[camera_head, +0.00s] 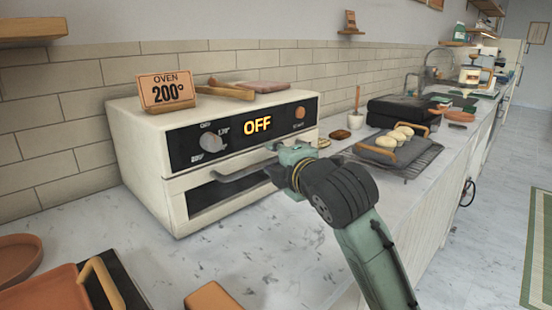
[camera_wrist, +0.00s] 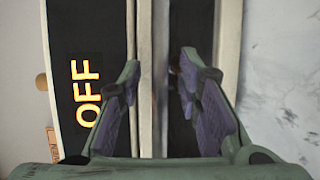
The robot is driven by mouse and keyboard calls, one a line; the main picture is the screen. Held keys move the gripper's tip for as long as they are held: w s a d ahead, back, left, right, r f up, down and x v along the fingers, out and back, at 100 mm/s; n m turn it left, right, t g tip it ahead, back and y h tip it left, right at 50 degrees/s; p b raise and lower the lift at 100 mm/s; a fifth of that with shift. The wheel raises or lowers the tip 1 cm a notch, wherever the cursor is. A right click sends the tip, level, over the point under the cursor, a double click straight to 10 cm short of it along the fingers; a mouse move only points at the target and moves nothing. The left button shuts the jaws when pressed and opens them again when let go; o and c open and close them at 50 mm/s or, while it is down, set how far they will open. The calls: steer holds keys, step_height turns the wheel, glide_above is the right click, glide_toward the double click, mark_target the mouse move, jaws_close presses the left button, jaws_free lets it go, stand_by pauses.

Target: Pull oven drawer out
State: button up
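The cream oven (camera_head: 150,160) stands on the counter with a black panel reading OFF (camera_head: 257,125). Its drawer (camera_head: 215,196) is below the panel, with a dark window and a grey bar handle (camera_head: 240,182); its front looks about flush with the body. My gripper (camera_head: 280,170) is at the right end of the handle and hides that part. In the wrist view my gripper (camera_wrist: 160,95) is open, its two purple-padded fingers apart on either side of a narrow grey and cream strip. The OFF display (camera_wrist: 87,92) is left of the fingers. I cannot tell whether either finger touches the handle.
A rack with buns (camera_head: 405,165) is to the right. An orange tray (camera_head: 45,290) is at front left. The counter before the oven is mostly clear.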

steer(key=shift+c, duration=0.3)
jaws_close()
stand_by(0.5)
